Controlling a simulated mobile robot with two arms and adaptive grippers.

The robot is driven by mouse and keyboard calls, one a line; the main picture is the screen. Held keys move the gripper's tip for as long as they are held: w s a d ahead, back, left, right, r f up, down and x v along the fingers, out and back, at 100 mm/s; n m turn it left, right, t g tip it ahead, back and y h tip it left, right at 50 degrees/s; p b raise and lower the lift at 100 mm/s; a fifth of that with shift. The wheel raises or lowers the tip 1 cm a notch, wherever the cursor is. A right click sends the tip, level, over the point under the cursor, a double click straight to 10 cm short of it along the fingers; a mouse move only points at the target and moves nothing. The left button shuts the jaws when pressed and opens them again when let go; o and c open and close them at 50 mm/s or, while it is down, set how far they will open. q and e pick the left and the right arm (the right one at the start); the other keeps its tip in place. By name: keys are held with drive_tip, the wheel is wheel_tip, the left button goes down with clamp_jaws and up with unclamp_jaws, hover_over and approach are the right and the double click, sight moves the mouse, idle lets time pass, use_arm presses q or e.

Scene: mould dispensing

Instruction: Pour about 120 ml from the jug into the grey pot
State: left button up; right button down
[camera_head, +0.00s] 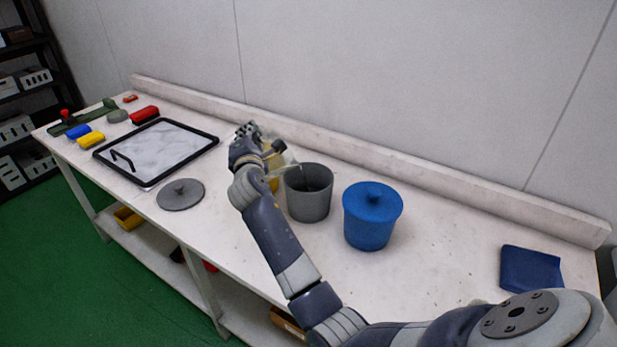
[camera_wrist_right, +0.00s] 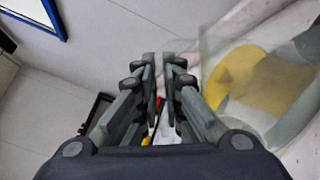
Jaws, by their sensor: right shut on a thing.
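My right gripper (camera_head: 248,133) is shut on the clear jug (camera_head: 284,158), which is held tilted to the right, with its mouth at the left rim of the grey pot (camera_head: 308,197). In the right wrist view the jug (camera_wrist_right: 225,45) shows as a see-through wall beside the fingers (camera_wrist_right: 164,75). The grey pot stands open on the table. A faint thin line shows near the jug's lip; I cannot tell for certain that it is liquid. The levels in jug and pot are unclear. The left gripper is not in view.
A blue lidded pot (camera_head: 371,222) stands just right of the grey pot. A grey lid (camera_head: 181,194), a black-framed tray (camera_head: 196,153) and coloured blocks lie left. A folded blue cloth (camera_head: 531,269) lies right.

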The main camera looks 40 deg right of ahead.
drive_tip(key=shift+s+d+r+m, duration=0.15)
drive_tip(key=shift+d+r+m, duration=0.05)
drive_tip(key=shift+m, duration=0.1)
idle(1.1)
drive_tip(key=shift+w+a+n+p, duration=0.4)
drive_tip(key=shift+w+a+n, duration=0.05)
drive_tip(key=shift+a+n, duration=0.4)
drive_tip(key=p, duration=0.1)
drive_tip(key=a+r+n+p, duration=0.1)
drive_tip(key=shift+w+r+n+p, duration=0.25)
drive_tip(key=shift+w+p, duration=0.05)
drive_tip(key=shift+w+a+f+n+b, duration=0.2)
drive_tip(key=shift+a+f+n, duration=0.25)
drive_tip(key=shift+f, duration=0.05)
drive_tip(key=shift+w+a+f+n+b, duration=0.15)
drive_tip(key=shift+a+f+n+b, duration=0.05)
drive_tip(key=shift+a+f+n, duration=0.25)
drive_tip(key=shift+w+a+r+p, duration=0.1)
drive_tip(key=shift+w+a+p, duration=0.05)
drive_tip(key=shift+a+p, duration=0.15)
drive_tip(key=shift+w+n, duration=0.1)
drive_tip(key=shift+n, duration=0.2)
drive_tip(key=shift+a, duration=0.1)
